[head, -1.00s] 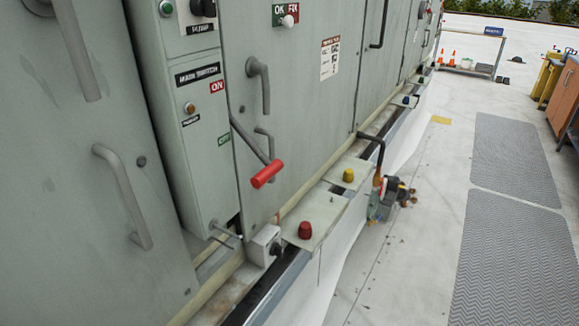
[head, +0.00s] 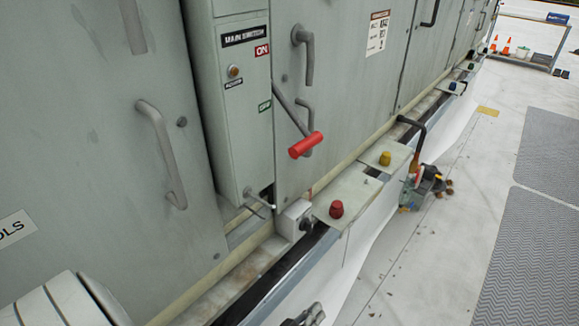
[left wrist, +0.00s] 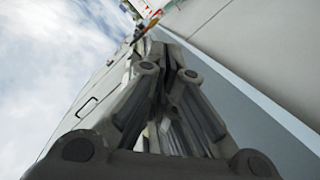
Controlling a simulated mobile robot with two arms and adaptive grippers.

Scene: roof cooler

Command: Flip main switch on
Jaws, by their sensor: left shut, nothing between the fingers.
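The main switch is a grey box (head: 236,130) labelled MAIN SWITCH, with a red ON label (head: 262,49) above a green OFF label (head: 264,106). Its lever has a red handle (head: 305,145) that hangs low on the right of the box, below the OFF label. My left gripper (head: 308,314) shows only in part at the bottom edge of the head view, well below the red handle and apart from it. In the left wrist view its fingers (left wrist: 162,62) are together and hold nothing. My right gripper is not in view.
Grey cabinet doors with bent handles (head: 162,150) flank the switch box. A ledge below carries a red knob (head: 336,209) and a yellow knob (head: 385,158). A pipe with a valve (head: 424,185) juts out beyond them. The white roof floor at right is open.

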